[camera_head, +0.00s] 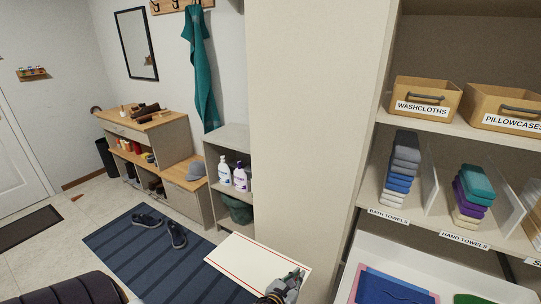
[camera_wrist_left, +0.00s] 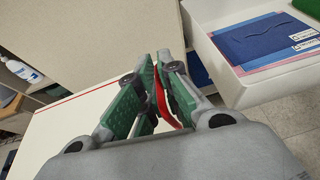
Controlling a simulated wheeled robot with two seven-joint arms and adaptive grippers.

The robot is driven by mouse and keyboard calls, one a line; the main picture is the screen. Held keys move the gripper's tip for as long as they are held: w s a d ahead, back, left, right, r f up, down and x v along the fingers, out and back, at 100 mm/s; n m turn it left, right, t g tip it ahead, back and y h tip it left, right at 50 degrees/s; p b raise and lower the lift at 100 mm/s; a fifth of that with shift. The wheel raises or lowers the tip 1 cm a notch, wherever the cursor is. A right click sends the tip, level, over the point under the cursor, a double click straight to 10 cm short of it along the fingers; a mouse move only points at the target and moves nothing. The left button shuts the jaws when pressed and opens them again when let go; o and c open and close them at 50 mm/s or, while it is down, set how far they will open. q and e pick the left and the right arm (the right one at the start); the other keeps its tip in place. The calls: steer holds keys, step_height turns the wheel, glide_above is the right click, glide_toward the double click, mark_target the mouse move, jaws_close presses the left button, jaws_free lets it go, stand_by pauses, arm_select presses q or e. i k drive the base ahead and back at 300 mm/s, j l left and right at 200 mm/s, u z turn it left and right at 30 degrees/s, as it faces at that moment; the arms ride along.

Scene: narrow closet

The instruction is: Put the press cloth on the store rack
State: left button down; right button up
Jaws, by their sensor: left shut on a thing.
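The press cloth (camera_head: 252,262) appears as a flat white sheet with a red line along its edge, at the bottom centre of the head view. In the left wrist view the white sheet (camera_wrist_left: 65,135) spreads out to the left of the fingers. My left gripper (camera_head: 288,284) is at its right corner. In the left wrist view my left gripper (camera_wrist_left: 157,82) is shut on it, with a red strip showing between the green finger pads. The store rack is not labelled, so I cannot tell which shelving it is. My right gripper is not in view.
Tall shelving at the right holds a washcloths bin (camera_head: 425,98), a pillowcases bin (camera_head: 508,108) and folded towels (camera_head: 402,165). A white drawer (camera_head: 370,250) with blue cloths is below. A low grey shelf (camera_head: 232,140) holds bottles. Shoes (camera_head: 160,225) lie on a blue rug (camera_head: 130,250).

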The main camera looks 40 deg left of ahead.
mark_target(241, 139)
steer(key=j+z, duration=0.1)
steer(key=j, duration=1.45)
steer(key=j+z, duration=0.15)
steer(key=j, duration=1.35)
steer(key=k, duration=0.05)
